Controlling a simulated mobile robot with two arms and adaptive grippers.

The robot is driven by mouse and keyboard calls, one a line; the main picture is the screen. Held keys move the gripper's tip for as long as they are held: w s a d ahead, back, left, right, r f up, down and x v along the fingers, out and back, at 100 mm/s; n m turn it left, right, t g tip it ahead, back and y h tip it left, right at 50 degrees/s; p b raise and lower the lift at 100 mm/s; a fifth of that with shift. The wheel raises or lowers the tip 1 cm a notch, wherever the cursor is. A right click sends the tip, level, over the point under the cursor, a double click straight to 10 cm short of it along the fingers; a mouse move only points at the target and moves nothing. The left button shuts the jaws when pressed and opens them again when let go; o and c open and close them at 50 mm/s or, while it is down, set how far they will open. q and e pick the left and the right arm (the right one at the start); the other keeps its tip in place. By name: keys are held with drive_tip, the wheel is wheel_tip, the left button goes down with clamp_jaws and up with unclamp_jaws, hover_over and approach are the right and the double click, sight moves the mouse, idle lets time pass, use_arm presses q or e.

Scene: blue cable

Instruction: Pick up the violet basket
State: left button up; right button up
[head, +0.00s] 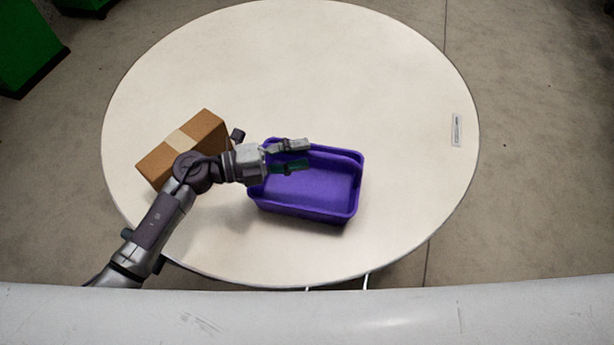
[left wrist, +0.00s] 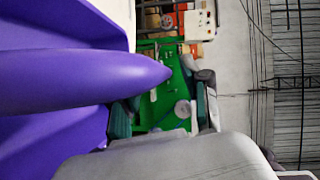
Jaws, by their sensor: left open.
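The violet basket (head: 312,197) sits upright on the round table, right of the table's lower middle, and looks empty. My left gripper (head: 304,156) comes in from the left over the basket's far left part. Its two fingers are apart and point right, with nothing seen held between them. The gripper hides part of the basket's left and far rim. In the left wrist view the violet basket (left wrist: 70,80) fills the left side, very close to the camera. I cannot tell whether a finger touches the rim. My right gripper is not in view.
The round cream table (head: 400,75) is mostly clear at the back and right. A brown cardboard box (head: 205,129) stands left of the basket, partly behind my left arm. A small white label-like strip (head: 457,130) lies near the right edge. Green objects (head: 28,45) stand on the floor, far left.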

use_arm(q)
drive_tip(key=shift+x, duration=1.2)
drive_tip(key=shift+a, duration=0.1)
clamp_jaws()
